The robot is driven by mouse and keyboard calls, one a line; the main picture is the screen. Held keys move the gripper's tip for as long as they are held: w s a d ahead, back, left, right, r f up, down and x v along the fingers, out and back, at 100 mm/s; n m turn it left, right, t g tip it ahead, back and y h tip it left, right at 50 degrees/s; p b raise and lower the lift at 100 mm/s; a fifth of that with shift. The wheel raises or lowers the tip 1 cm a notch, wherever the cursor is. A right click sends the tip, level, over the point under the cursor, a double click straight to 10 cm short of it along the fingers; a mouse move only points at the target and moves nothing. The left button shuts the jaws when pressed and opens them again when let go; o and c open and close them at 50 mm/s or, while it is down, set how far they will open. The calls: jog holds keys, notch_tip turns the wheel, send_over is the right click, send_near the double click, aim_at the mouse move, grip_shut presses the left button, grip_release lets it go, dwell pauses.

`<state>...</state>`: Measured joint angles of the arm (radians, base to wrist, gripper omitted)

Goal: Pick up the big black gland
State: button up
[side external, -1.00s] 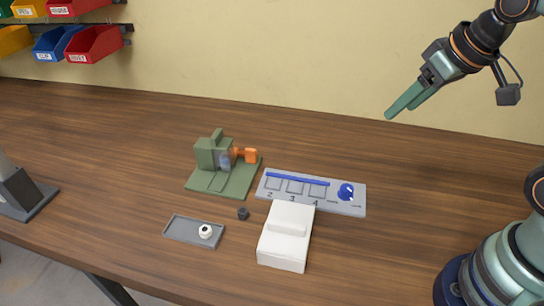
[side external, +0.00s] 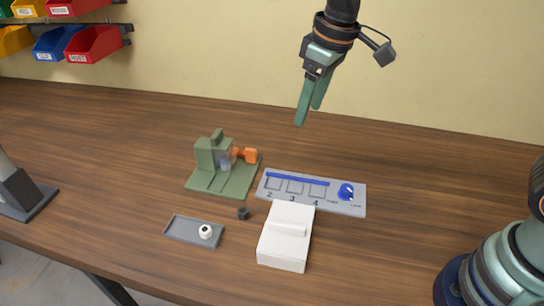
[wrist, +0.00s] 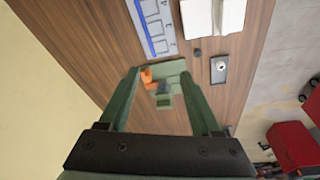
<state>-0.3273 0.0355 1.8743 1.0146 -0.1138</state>
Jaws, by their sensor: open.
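The black gland (side external: 243,213) is a small dark piece standing on the wooden table, between the grey tray and the white box in the side view. In the wrist view the black gland (wrist: 197,53) is a small dark spot near the tray. My gripper (side external: 308,115) is open and empty, high above the table, behind and to the right of the gland in the side view. In the wrist view its two green fingers (wrist: 168,92) are spread, with the green fixture showing between them, far below.
A grey tray (side external: 180,229) holds a white round piece (side external: 205,231). A white box (side external: 285,246) stands right of the gland. A numbered grey panel (side external: 345,209) with a blue knob (side external: 346,191) lies behind the box. A green fixture (side external: 212,186) with an orange part (side external: 251,155) stands behind the gland.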

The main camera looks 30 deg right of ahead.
jog(key=w+a+f+n+g, duration=0.1)
jog(key=w+a+f+n, duration=0.1)
jog(key=a+f, duration=0.5)
jog(key=n+g, duration=0.1)
jog(key=n, duration=0.1)
send_over(243, 211)
notch_tip(243, 211, down, 4)
jog(key=shift+h, duration=0.4)
jog(key=f, duration=0.6)
jog(key=shift+s+f, duration=0.1)
jog(key=shift+s, duration=0.15)
jog(key=shift+w+f, duration=0.2)
jog(key=shift+f, duration=1.25)
jog(key=shift+w+f, duration=0.15)
jog(key=shift+f, duration=1.3)
jog(key=shift+c, duration=0.3)
grip_shut()
